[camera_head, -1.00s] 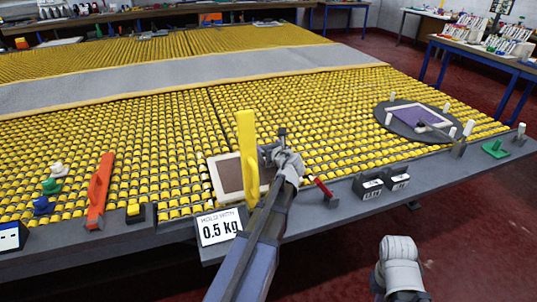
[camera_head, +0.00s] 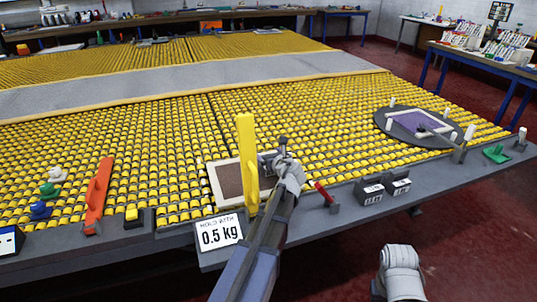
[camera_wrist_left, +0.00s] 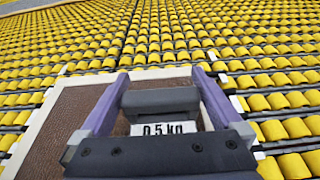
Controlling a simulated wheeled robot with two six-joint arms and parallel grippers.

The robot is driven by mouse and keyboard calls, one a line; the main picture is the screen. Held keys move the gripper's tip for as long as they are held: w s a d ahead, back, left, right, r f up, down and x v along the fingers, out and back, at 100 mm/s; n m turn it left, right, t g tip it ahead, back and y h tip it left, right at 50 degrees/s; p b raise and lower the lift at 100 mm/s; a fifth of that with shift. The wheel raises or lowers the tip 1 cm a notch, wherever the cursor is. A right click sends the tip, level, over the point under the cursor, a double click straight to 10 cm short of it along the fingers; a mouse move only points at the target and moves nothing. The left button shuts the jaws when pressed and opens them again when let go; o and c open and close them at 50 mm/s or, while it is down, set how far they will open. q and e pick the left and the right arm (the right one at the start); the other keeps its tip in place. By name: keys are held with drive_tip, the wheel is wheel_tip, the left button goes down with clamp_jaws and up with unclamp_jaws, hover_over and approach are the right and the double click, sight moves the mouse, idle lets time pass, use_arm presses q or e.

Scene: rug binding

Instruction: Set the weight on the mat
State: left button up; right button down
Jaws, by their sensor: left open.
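The mat (camera_head: 228,181) is a small brown rectangle with a pale border, lying near the table's front edge; its brown surface also shows in the wrist view (camera_wrist_left: 75,115). The weight (camera_wrist_left: 160,101) is a dark block with a dark bar on top and a white "0.5 kg" label. It appears to stand on the mat's right part. My left gripper (camera_wrist_left: 160,75) is open, its purple fingers on either side of the weight. Its lower part is hidden by the gripper body. In the head view my left gripper (camera_head: 270,162) is over the mat's right side. My right gripper is out of view.
An upright yellow piece (camera_head: 247,165) stands close beside my left gripper. A sign (camera_head: 219,234) reads "0.5 kg". Two dark weights (camera_head: 369,192) (camera_head: 398,183) and a red lever (camera_head: 325,193) are on the front edge. A round plate (camera_head: 395,130) lies at right.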

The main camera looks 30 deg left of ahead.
use_arm(q)
drive_tip(key=p+v, duration=0.3)
drive_tip(key=v, duration=0.8)
drive_tip(key=shift+s+d+r, duration=0.1)
drive_tip(key=shift+s+d, duration=0.05)
drive_tip(key=shift+d, duration=0.1)
